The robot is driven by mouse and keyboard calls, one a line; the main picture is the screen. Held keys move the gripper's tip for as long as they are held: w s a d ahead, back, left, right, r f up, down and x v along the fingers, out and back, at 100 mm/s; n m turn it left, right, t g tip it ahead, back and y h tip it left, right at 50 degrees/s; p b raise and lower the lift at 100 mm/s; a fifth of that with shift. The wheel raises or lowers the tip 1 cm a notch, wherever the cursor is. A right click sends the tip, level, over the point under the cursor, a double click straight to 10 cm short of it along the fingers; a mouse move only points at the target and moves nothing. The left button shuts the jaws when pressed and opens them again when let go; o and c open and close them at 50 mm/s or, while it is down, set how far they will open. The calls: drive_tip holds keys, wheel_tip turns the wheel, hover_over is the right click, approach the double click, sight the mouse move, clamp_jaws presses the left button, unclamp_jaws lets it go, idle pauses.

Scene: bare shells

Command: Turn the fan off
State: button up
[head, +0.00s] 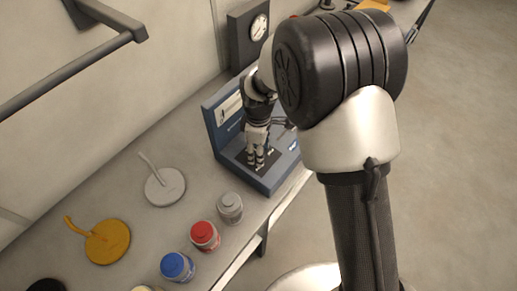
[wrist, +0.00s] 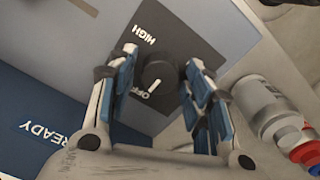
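The blue-grey unit (head: 272,180) stands on the counter in the head view, with a dark control plate on its top. In the wrist view the plate carries a round black knob (wrist: 158,73) and the words HIGH and OFF. The knob's white mark points to the lower left, close to the OFF word. My gripper (wrist: 163,72) is open, with one blue-padded finger on each side of the knob. Narrow gaps seem to show between pads and knob; contact is hard to judge. In the head view my gripper (head: 256,160) reaches down over the plate, hiding the knob.
Red (head: 205,236), blue (head: 178,266) and grey (head: 230,207) jars stand left of the unit. A dark box with a dial (head: 248,32) stands beyond the unit.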

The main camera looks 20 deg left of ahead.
drive_tip(key=shift+o, duration=0.5)
drive_tip(key=shift+r, duration=0.15)
wheel_tip(320, 180, up, 12)
idle(0.4)
